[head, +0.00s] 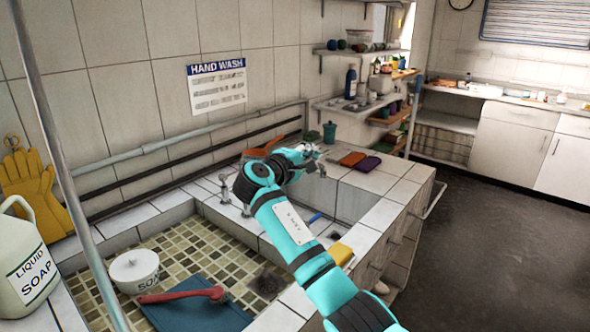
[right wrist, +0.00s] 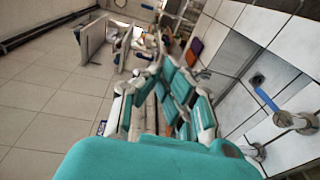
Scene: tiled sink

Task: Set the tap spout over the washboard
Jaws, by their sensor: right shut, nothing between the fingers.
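Chrome tap fittings (head: 225,188) stand on the ledge behind the tiled basins, partly hidden by my right arm. Chrome tap parts (right wrist: 290,121) also show at the right of the right wrist view; I cannot tell which is the spout or where it points. I cannot make out a washboard. My right gripper (head: 314,157) is shut and empty above the back ledge, near the smaller basin (head: 352,203). In the right wrist view its fingers (right wrist: 166,72) are together, apart from the chrome parts. My left gripper is not in view.
The mosaic basin (head: 190,238) holds a white soap bowl (head: 134,272), a red brush (head: 183,295) and a blue cloth (head: 200,314). A yellow sponge (head: 341,253) lies on the front rim. A liquid soap jug (head: 28,262) stands at left.

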